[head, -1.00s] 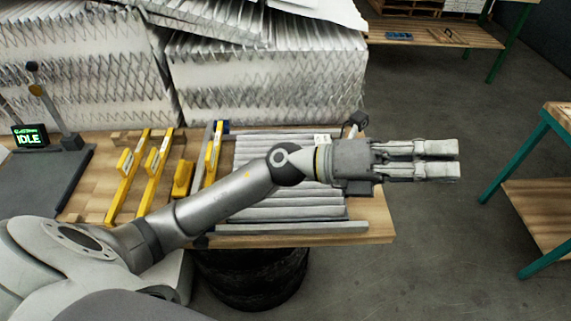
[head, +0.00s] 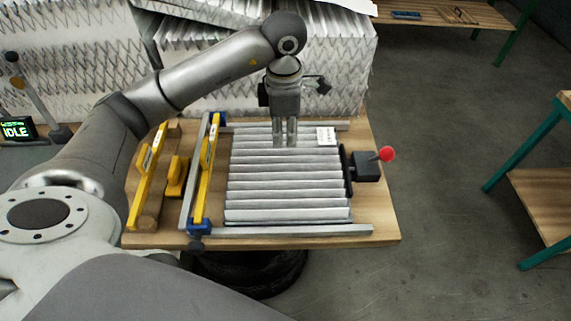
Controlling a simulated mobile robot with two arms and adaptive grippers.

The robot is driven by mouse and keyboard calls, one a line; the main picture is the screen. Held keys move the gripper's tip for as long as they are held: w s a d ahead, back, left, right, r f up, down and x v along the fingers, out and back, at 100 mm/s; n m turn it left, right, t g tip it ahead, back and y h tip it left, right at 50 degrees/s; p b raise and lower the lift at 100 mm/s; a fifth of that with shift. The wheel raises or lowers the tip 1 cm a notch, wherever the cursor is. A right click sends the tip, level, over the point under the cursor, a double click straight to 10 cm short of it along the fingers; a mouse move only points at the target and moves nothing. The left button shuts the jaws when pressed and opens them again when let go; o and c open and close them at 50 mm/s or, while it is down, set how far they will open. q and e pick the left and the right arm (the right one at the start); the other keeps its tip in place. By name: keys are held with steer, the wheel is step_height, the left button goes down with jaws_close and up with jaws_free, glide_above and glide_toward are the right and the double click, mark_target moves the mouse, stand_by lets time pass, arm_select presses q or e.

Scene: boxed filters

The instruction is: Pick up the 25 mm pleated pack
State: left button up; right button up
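A light grey pleated pack (head: 290,190) lies flat on the wooden bench, its pleats running left to right. A small white label (head: 326,136) sits near its far right corner. My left gripper (head: 284,143) points down over the pack's far edge, left of the label. Its two fingers are parallel with a narrow gap and nothing visible between them. I cannot tell whether the fingertips touch the pack. My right gripper is not in view.
Metal rails run along the near and far sides of the pack. Yellow bars (head: 207,170) stand left of it, and a black clamp with a red knob (head: 388,153) stands right. Stacked pleated filters (head: 335,70) rise behind. A screen (head: 17,130) reads IDLE.

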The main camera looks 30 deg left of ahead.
arm_select(q)
steer(key=p, duration=0.1)
glide_above(286, 164)
steer(key=f, duration=0.5)
steer(key=shift+s+a, duration=0.1)
steer(key=shift+s, duration=0.1)
step_height(286, 164, down, 5)
steer(key=p, duration=0.3)
steer(key=shift+r, duration=0.15)
steer(key=shift+w+f, duration=0.1)
steer(key=shift+f, duration=0.25)
steer(key=shift+c, duration=0.5)
jaws_close()
